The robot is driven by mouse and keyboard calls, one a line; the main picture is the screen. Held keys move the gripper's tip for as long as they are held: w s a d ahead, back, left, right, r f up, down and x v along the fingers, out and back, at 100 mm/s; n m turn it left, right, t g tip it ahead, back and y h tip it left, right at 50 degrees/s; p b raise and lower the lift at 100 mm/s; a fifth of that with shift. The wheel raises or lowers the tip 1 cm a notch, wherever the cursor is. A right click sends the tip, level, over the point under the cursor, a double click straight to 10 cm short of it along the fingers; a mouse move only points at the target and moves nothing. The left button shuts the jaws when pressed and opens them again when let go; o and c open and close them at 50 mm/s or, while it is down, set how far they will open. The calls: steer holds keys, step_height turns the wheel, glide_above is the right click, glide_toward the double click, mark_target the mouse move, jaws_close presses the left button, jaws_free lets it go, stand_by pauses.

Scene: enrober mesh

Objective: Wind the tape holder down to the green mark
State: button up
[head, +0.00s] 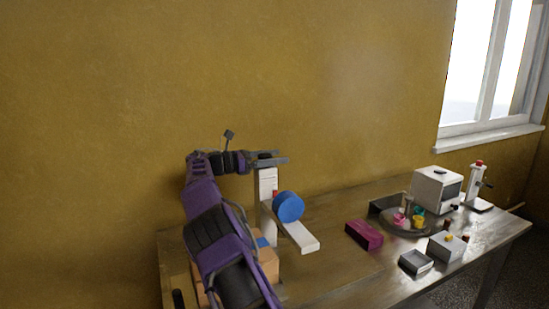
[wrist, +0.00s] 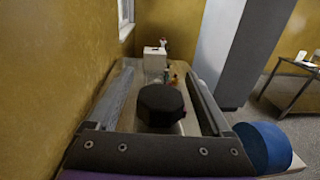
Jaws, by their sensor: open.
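A white upright post (head: 266,181) stands near the table's left end, with a black knob (head: 265,155) at its top. A blue round disc (head: 288,206), likely the tape on its holder, sits at the post's right side above a white bar (head: 301,238). A small red patch shows on the post beside the disc. I cannot make out a green mark. My gripper (head: 281,157) is level with the post top. In the wrist view its open fingers stand either side of the black knob (wrist: 161,103), with gaps visible. The blue disc (wrist: 263,146) is at lower right there.
The wooden table (head: 335,270) runs right. On it are a magenta box (head: 364,234), a round tray (head: 404,231) with small colored items, a white machine (head: 436,190), a grey open box (head: 415,262) and a red-topped stand (head: 476,184). An orange block (head: 265,264) is behind my arm.

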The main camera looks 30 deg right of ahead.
steer(key=shift+a, duration=0.1)
steer(key=a, duration=0.7)
steer(key=shift+w+a, duration=0.15)
steer(key=shift+w, duration=0.3)
